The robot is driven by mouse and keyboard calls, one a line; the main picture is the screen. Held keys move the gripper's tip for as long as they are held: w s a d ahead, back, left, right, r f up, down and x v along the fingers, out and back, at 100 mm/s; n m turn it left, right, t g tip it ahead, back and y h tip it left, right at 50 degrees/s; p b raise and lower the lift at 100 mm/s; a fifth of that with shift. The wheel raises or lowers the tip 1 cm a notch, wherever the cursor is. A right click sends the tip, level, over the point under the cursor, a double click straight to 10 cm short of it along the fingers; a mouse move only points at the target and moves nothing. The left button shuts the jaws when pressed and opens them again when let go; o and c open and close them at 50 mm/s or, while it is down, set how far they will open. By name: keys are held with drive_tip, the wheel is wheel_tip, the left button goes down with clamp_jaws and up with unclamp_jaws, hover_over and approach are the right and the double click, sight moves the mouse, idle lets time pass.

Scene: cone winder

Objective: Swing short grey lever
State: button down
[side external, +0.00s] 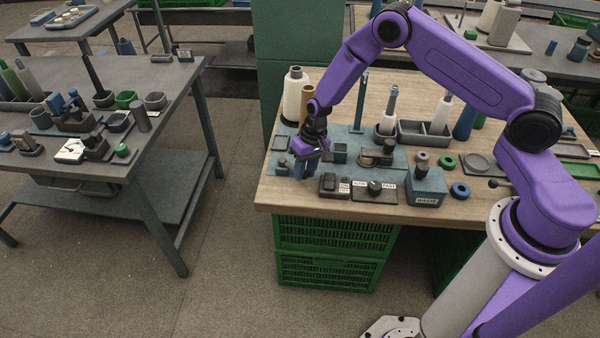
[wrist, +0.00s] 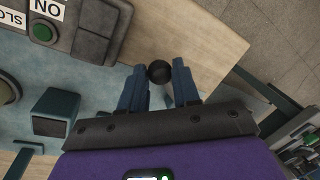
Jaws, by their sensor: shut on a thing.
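My gripper (side external: 304,172) points down at the front left of the wooden table in the side view. In the wrist view its two blue fingers (wrist: 159,82) stand on both sides of a dark round knob (wrist: 159,72). I take the knob to be the end of the short grey lever; my gripper is shut on it. Most of the lever's stem and its base are hidden by the fingers and the gripper body. In the side view the fingers also hide the lever.
A switch box (side external: 333,185) with a green button and a dark dial plate (side external: 374,191) lie right of my gripper. A blue box (side external: 426,187) stands further right. A white cone (side external: 294,96) stands behind. The table's front edge (side external: 262,197) is close.

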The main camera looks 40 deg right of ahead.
drive_tip(key=d+n, duration=0.1)
drive_tip(key=w+d+n, duration=0.1)
drive_tip(key=n, duration=0.1)
drive_tip(key=d+n, duration=0.1)
drive_tip(key=shift+w+n+g, duration=0.25)
drive_tip(key=shift+n+g, duration=0.05)
drive_tip(key=shift+g, duration=0.1)
drive_tip(key=shift+w+d+n+g, duration=0.2)
drive_tip(key=shift+w+d+n, duration=0.35)
drive_tip(key=shift+n, duration=0.5)
drive_tip(key=shift+w+d+n+g, duration=0.2)
drive_tip(key=shift+w+d+n, duration=0.25)
drive_tip(key=shift+n, duration=0.6)
drive_tip(key=c, duration=0.8)
unclamp_jaws()
drive_tip(key=shift+w, duration=0.1)
drive_tip(key=shift+r, duration=0.1)
drive_tip(key=v, duration=1.7)
drive_tip(key=shift+a+r, duration=0.2)
drive_tip(key=shift+a, duration=0.1)
